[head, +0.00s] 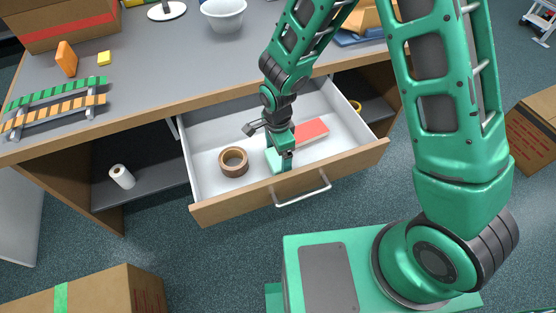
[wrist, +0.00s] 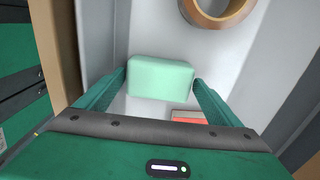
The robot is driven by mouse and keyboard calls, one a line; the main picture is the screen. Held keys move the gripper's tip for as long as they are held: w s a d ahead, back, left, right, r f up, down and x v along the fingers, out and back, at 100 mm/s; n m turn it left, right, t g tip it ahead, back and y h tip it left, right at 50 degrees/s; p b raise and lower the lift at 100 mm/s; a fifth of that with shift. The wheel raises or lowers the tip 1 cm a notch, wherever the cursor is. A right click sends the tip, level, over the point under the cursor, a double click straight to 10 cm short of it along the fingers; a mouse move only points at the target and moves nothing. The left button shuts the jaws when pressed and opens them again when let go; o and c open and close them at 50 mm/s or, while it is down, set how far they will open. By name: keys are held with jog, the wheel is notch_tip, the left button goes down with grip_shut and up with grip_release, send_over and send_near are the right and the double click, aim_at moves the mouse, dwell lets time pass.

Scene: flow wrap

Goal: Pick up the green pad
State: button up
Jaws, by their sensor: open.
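The green pad (wrist: 160,78) is a pale mint block with rounded edges lying in the open white drawer (head: 205,128). In the head view the pad (head: 273,160) is partly hidden by my gripper (head: 274,151), which reaches down into the drawer. In the wrist view my gripper (wrist: 160,90) is open, with one finger on each side of the pad. I cannot tell whether the fingers touch it.
A roll of brown tape (head: 233,161) lies left of the pad, and a red and white block (head: 312,130) lies to the right. The drawer's wooden front (head: 235,204) has a metal handle (head: 302,193). The desk top (head: 165,75) is above and behind.

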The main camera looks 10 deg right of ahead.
aim_at(278, 157)
jog(key=shift+f, duration=0.7)
jog(key=shift+c, duration=0.4)
jog(key=c, duration=0.7)
jog(key=shift+c, duration=0.2)
jog(key=shift+r, duration=0.1)
notch_tip(278, 157, up, 10)
jog(key=shift+f, duration=0.1)
jog(key=shift+o, duration=0.5)
